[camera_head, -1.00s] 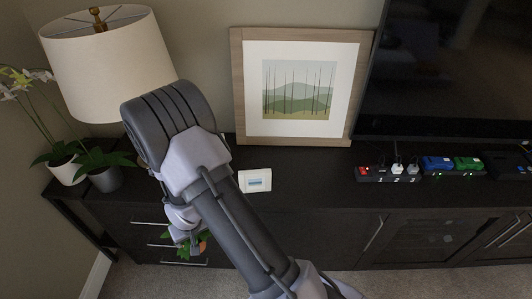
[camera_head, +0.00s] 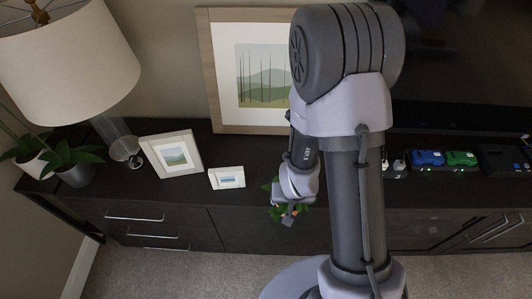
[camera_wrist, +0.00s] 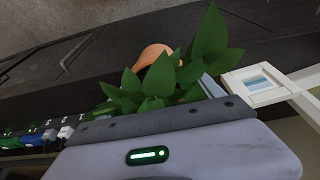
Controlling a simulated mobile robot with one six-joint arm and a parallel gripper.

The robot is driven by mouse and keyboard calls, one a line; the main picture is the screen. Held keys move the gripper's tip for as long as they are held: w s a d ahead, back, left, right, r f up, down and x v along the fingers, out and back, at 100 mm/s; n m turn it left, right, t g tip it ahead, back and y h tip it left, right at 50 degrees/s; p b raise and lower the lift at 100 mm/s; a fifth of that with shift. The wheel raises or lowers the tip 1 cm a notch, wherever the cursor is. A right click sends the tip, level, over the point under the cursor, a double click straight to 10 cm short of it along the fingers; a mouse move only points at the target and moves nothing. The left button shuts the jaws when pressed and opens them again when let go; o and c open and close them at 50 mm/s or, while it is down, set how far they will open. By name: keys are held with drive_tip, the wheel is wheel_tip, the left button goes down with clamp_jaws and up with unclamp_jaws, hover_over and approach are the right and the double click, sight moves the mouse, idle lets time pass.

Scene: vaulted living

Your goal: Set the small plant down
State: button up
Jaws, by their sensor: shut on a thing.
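The small plant (camera_wrist: 165,82) has broad green leaves and an orange-brown pot (camera_wrist: 152,54), both close in front of my gripper in the wrist view. In the head view, bits of its green leaves (camera_head: 275,212) show around my gripper (camera_head: 288,214), in front of the dark cabinet's front edge. My gripper is shut on the plant. The fingertips and most of the pot are hidden behind the gripper body and leaves.
Bare top lies right of the small white frame.

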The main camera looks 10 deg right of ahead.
drive_tip(key=w+d+f+b, duration=0.1)
drive_tip(key=w+d+b, duration=0.1)
drive_tip(key=w+d, duration=0.1)
drive_tip(key=w+d+f+b, duration=0.2)
drive_tip(key=w+d, duration=0.2)
drive_tip(key=w+d+f+b, duration=0.2)
drive_tip(key=w+d, duration=0.2)
drive_tip(key=shift+d+f, duration=0.2)
drive_tip(key=shift+r, duration=0.2)
drive_tip(key=shift+c, duration=0.6)
drive_tip(key=shift+f, duration=0.25)
drive_tip(key=o, duration=2)
drive_tip(key=shift+r, duration=0.1)
drive_tip(key=shift+r, duration=0.1)
